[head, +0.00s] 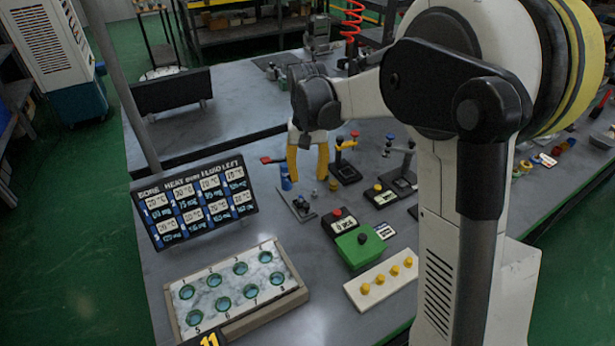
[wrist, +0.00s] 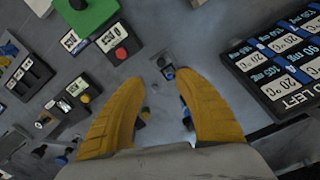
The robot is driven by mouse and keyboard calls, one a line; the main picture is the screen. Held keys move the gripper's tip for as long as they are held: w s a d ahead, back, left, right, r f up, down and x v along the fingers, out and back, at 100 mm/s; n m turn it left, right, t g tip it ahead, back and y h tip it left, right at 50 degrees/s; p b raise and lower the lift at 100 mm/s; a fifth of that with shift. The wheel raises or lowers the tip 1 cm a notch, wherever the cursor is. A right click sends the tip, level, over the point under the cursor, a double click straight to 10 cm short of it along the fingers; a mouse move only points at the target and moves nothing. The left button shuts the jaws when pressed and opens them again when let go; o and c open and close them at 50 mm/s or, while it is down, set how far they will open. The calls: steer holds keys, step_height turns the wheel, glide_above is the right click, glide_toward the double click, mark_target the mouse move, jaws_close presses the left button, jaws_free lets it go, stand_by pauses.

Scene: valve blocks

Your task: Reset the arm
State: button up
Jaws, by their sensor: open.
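My gripper (head: 308,160) has two yellow fingers, spread apart and empty, pointing down above the middle of the grey table (head: 235,140). In the wrist view the open fingers (wrist: 160,100) frame a small metal fixture on the table, with nothing held between them. My arm reaches in from the right and bends down at the wrist. A small blue cylinder (head: 286,178) stands just left of the fingers in the head view.
A display board (head: 195,200) and a tray with numbered round wells (head: 235,290) lie at left. A green block (head: 362,246), a red-button box (head: 338,222), a white strip with yellow knobs (head: 385,281) and lever fixtures (head: 345,168) crowd the right. A black panel (head: 172,90) stands behind.

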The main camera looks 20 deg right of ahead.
steer(key=s+r+n+t, duration=0.1)
steer(key=s+r+t, duration=0.2)
steer(key=s+r, duration=0.6)
steer(key=s+a+f+n+t, duration=0.1)
steer(key=s+t, duration=0.3)
steer(key=s, duration=0.9)
steer(key=shift+s+f, duration=0.15)
steer(key=shift+s, duration=0.2)
